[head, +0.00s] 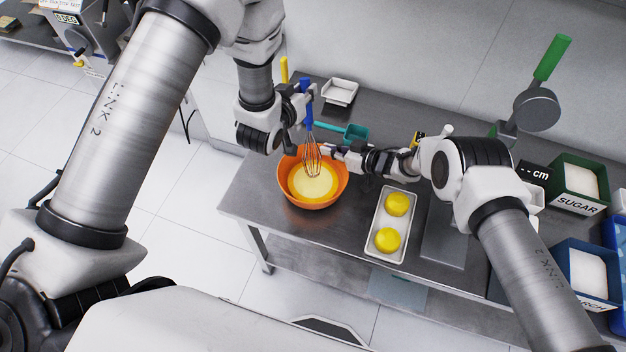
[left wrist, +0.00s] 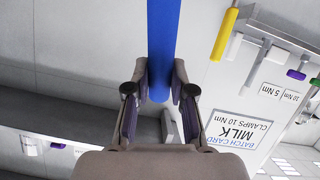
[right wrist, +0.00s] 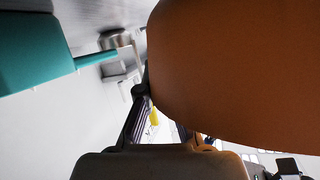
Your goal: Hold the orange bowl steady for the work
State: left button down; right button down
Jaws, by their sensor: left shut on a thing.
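The orange bowl (head: 313,203) stands upright on the steel table with pale yellow contents (head: 313,182) inside. My left gripper (head: 304,92) is shut on the blue handle of a whisk (head: 311,152). Its wire head hangs down over and into the bowl. In the left wrist view the handle (left wrist: 162,45) runs between the fingers of my left gripper (left wrist: 160,85). My right gripper (head: 337,155) is at the bowl's right rim. In the right wrist view the bowl wall (right wrist: 240,70) covers most of one finger; whether the fingers press on the rim is not clear.
A white tray (head: 379,217) with two yellow rounds stands right of the bowl. A teal scoop (head: 355,132) and a small white container (head: 340,91) lie behind it. A sugar bin (head: 580,180) and a blue bin (head: 588,270) stand at the right. The table's front edge is close to the bowl.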

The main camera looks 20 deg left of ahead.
pick_arm(q)
jog(key=shift+r, duration=0.85)
jog(key=shift+r, duration=2.7)
pick_arm(e)
jog(key=c, duration=1.2)
grip_release()
jog(key=shift+c, duration=0.2)
